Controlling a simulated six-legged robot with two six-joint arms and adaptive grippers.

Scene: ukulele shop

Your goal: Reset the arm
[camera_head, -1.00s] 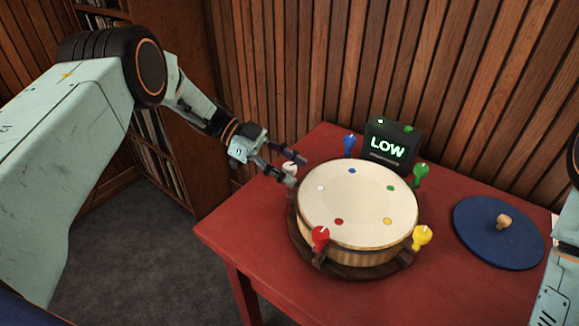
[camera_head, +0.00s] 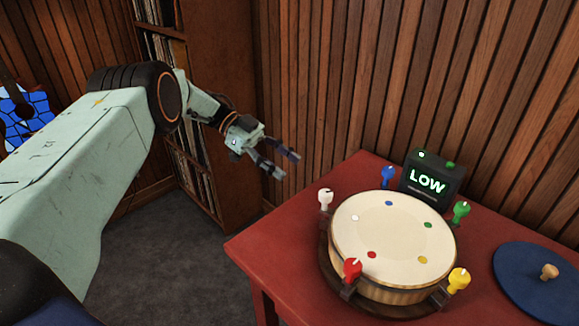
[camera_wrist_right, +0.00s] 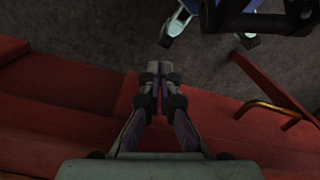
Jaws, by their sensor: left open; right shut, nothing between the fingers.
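My left gripper (camera_head: 286,164) is open and empty in the head view. It hangs in the air left of the red table, in front of the wood-slat wall, clear of the drum. The round drum (camera_head: 392,235) sits on the table with coloured pegs around it. The white peg (camera_head: 325,198) stands at its left, nearest my left gripper but apart from it. My right gripper (camera_wrist_right: 153,72) shows in the right wrist view, its fingers together with nothing between them. It is above dark carpet and a red surface's edge. It is out of the head view.
A dark box (camera_head: 431,180) reading LOW stands behind the drum. A blue disc (camera_head: 545,281) with a wooden knob lies to the right on the red table (camera_head: 285,252). A bookshelf (camera_head: 222,105) stands behind my left arm. Carpet (camera_head: 185,255) left of the table is clear.

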